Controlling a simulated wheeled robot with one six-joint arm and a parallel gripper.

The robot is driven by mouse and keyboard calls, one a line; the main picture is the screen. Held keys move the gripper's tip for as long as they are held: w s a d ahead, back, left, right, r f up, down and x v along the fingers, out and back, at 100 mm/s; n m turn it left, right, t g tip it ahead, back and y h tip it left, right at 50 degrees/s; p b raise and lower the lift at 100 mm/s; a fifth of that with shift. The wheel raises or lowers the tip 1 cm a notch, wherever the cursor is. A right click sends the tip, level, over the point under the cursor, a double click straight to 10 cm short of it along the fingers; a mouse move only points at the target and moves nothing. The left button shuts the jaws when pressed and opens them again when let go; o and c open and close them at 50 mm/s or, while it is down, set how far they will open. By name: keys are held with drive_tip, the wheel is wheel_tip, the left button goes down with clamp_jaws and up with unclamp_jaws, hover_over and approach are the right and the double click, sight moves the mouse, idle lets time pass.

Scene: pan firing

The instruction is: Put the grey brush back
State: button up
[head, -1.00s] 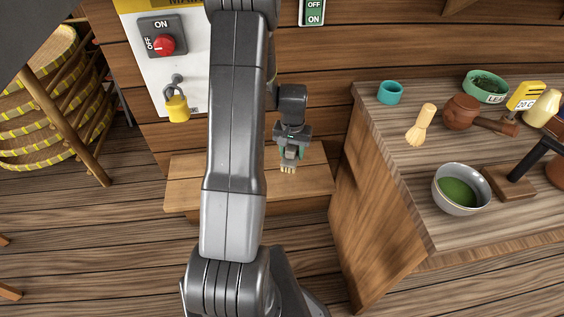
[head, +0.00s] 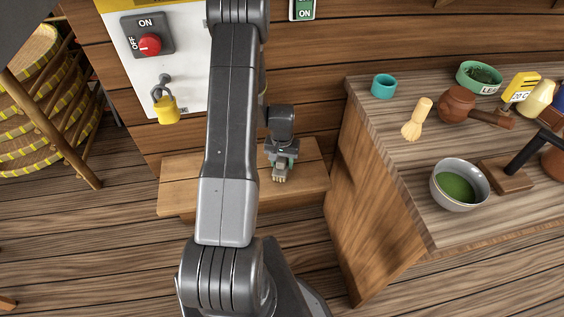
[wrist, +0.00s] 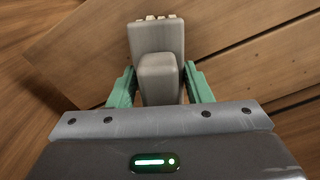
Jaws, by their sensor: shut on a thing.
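The grey brush (wrist: 157,45) is between the two green fingers of my gripper (wrist: 160,85) in the wrist view. Its pale bristles (wrist: 158,17) show at the far end, pointing away from the gripper. In the head view my gripper (head: 283,160) is shut on the brush (head: 280,173), bristles downward, over the low wooden bench (head: 308,179). I cannot tell whether the bristles touch the bench top.
A counter (head: 400,168) to the right holds a bowl of green liquid (head: 447,200), a whisk (head: 418,119), a teal ring (head: 384,86) and a brown pot (head: 458,104). A wall panel with a red switch (head: 149,44) and yellow padlock (head: 166,110) is behind. Stacked baskets (head: 30,110) stand left.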

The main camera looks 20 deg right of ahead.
drive_tip(key=shift+f, duration=0.15)
drive_tip(key=shift+f, duration=0.15)
drive_tip(key=o, duration=0.9)
wheel_tip(320, 180, up, 12)
drive_tip(key=shift+r, duration=0.15)
